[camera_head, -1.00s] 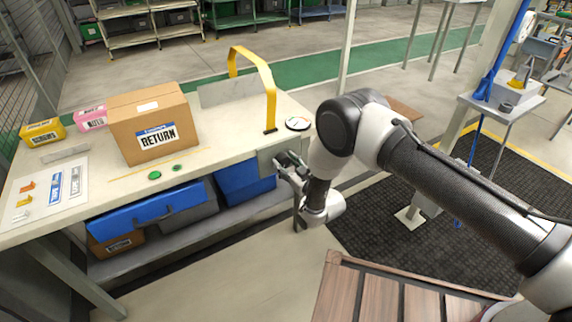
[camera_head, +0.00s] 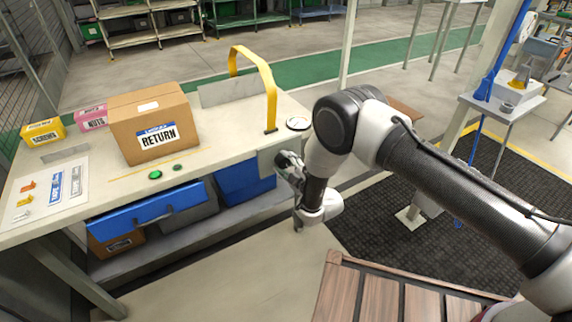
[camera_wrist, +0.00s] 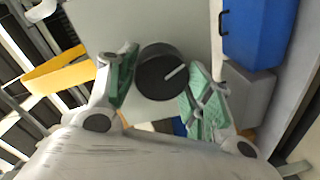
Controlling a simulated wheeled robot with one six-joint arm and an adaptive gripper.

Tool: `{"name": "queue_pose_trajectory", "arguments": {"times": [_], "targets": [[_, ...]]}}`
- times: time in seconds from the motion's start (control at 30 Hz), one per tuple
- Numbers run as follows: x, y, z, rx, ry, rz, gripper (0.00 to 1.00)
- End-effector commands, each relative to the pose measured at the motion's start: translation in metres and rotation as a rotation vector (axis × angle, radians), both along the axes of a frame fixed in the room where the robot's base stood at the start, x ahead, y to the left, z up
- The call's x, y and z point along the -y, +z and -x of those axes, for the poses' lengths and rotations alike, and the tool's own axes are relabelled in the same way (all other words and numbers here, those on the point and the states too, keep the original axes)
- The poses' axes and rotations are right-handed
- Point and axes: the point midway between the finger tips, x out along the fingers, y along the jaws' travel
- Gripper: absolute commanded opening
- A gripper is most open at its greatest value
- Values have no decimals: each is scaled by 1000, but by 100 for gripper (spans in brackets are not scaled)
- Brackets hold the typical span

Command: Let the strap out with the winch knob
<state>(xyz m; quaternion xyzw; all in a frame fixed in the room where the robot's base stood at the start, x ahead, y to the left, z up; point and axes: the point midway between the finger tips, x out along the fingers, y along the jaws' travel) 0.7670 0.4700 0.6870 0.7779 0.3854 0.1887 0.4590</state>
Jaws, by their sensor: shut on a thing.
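The round black winch knob (camera_wrist: 153,86) with a white pointer line sits on a pale grey panel (camera_wrist: 178,20) in the wrist view. My gripper (camera_wrist: 162,70) has its green-padded fingers on either side of the knob and is shut on it. The white line points to the upper right in that view. In the head view my gripper (camera_head: 286,161) is at the right end of the workbench (camera_head: 225,150), where the knob is hidden.
A cardboard RETURN box (camera_head: 152,120) stands on the bench, left of a yellow arch (camera_head: 268,85). A blue drawer or bin (camera_head: 150,208) and another blue bin (camera_head: 240,182) are below the top. Wooden slats (camera_head: 390,295) lie at the front right.

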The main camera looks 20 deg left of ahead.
Motion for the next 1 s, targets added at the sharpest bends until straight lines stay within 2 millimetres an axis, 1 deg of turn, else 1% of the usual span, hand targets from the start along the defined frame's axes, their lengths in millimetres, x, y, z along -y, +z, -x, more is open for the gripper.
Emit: {"name": "queue_pose_trajectory", "arguments": {"times": [0.6,0.8,1.0], "targets": [[-1,-1,2,431,2,368,27],[-2,-1,2,537,1,459,27],[-2,-2,2,607,3,519,27]]}}
